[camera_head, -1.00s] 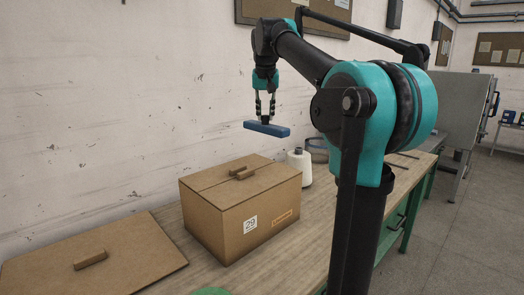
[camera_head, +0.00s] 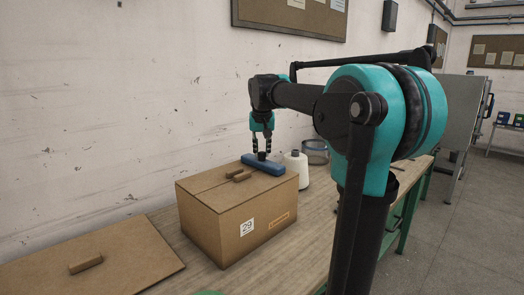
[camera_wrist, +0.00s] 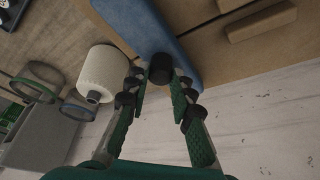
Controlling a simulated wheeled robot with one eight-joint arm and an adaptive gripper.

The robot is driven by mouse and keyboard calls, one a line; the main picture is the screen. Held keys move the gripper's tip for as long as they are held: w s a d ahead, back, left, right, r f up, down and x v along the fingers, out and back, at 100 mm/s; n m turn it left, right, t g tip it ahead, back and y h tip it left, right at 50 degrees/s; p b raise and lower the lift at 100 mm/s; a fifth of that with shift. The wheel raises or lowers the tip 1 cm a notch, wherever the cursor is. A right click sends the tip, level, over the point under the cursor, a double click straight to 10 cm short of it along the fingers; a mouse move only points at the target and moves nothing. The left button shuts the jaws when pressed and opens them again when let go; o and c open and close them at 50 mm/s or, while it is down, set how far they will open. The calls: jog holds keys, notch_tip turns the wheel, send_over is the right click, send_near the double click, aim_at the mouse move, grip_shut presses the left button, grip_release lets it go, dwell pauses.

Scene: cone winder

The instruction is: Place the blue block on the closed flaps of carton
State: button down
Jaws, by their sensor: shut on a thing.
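The blue block (camera_head: 263,165) is a long flat bar with a dark knob on top. It is at the back right part of the carton's closed top, close against or just above it; I cannot tell whether it touches. The carton (camera_head: 225,225) is brown, marked 29, with its flaps shut and small brown handles on top. My gripper (camera_head: 261,150) points down over the block, shut on its dark knob. In the wrist view the fingers (camera_wrist: 160,85) close around the knob, and the blue block (camera_wrist: 150,30) lies beside the carton's brown top (camera_wrist: 225,50).
A white yarn cone (camera_head: 297,168) stands right behind the carton, close to the block's end. A round clear container (camera_head: 315,152) is beyond it. A brown board with a handle (camera_head: 95,270) lies at the left. The wall is close behind.

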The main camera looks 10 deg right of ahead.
jog(key=c, duration=1.3)
grip_release()
jog(key=v, duration=1.2)
